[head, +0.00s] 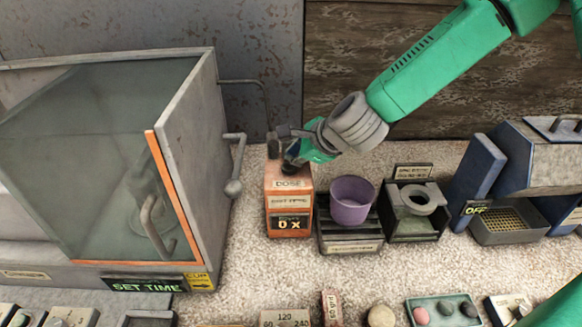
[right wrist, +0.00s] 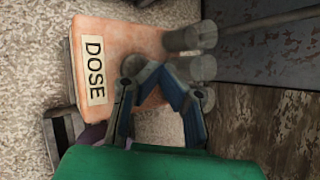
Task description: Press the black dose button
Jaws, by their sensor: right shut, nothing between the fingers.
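The orange dose dispenser (head: 289,213) is an upright box with a DOSE label and a display reading 0 x. In the right wrist view its top (right wrist: 115,48) and DOSE label show from above. My right gripper (head: 290,163) is shut and empty, its fingertips down at the top of the box, towards the back. My left gripper is not in view.
A purple cup (head: 351,201) stands on a slatted stand (head: 350,245) just right of the dispenser. Beyond it are a dark holder with a ring (head: 413,199) and a blue machine (head: 530,165). A glass-fronted cabinet (head: 190,180) with a lever stands close on the left.

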